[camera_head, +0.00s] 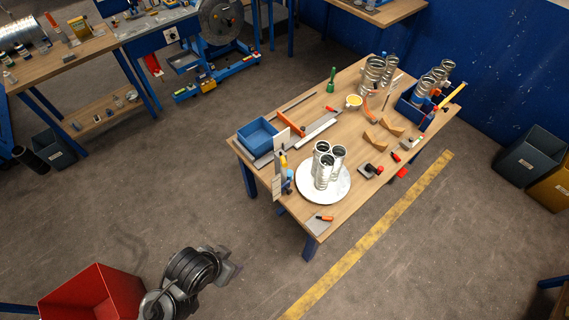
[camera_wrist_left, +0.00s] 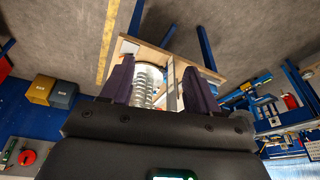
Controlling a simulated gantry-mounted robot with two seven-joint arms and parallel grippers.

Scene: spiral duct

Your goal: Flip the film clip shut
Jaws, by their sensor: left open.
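An upright white panel (camera_head: 279,178) stands at the near-left edge of the workbench (camera_head: 345,150). A small yellow and blue fitting (camera_head: 284,162) on it may be the film clip; it is too small to tell whether it is open or shut. Several silver spiral ducts (camera_head: 325,168) stand beside it on a white round plate (camera_head: 312,193). My left gripper (camera_head: 229,268) is off the bench, toward the lower left. In the left wrist view its two dark fingers are apart and empty (camera_wrist_left: 159,68), with a spiral duct (camera_wrist_left: 146,82) in the distance between them. My right gripper is not in view.
A blue bin (camera_head: 257,136), orange and wooden blocks and a blue box of ducts (camera_head: 418,112) occupy the bench. A red bin (camera_head: 92,293) stands at the lower left. Open floor (camera_head: 180,190) lies between my left gripper and the bench.

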